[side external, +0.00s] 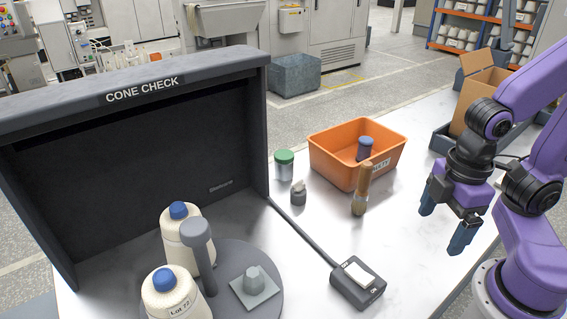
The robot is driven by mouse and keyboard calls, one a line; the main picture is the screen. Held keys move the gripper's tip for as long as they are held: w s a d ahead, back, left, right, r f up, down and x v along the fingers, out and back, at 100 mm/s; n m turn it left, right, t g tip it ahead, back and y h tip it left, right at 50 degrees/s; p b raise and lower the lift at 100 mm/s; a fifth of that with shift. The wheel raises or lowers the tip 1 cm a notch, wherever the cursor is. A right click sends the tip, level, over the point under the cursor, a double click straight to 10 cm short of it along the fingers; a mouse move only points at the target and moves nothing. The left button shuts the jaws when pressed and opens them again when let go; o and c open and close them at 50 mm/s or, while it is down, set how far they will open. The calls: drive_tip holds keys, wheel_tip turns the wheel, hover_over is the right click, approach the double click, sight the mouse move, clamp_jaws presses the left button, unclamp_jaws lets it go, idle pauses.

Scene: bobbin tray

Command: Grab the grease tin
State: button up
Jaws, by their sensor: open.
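A small tin with a green lid (284,166), which looks like the grease tin, stands upright on the pale table in the side external view. It is between the dark booth and the orange bin, with nothing on top of it. My gripper (444,224) is on the right side of the picture, well apart from the tin. Its blue fingers point down, spread apart, with nothing between them.
A small grey weight-like object (298,193) stands just in front of the tin. An orange bin (345,167) and a wooden-handled brush (360,200) lie between tin and gripper. The booth wall (255,130) is at left; a switch box (358,285) sits in front.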

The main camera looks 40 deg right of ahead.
wheel_tip(320, 180, up, 5)
drive_tip(key=n+t+h, duration=0.2)
drive_tip(key=n+t, duration=1.1)
drive_tip(key=n, duration=0.9)
hover_over(285, 156)
drive_tip(key=s+a, duration=0.1)
drive_tip(key=s, duration=1.3)
wheel_tip(285, 156, down, 13)
drive_tip(key=x, duration=1.1)
drive_tip(key=shift+w+a+r, duration=0.1)
drive_tip(key=shift+w+a, duration=0.05)
drive_tip(key=shift+w, duration=0.35)
drive_tip(key=shift+x, duration=2.6)
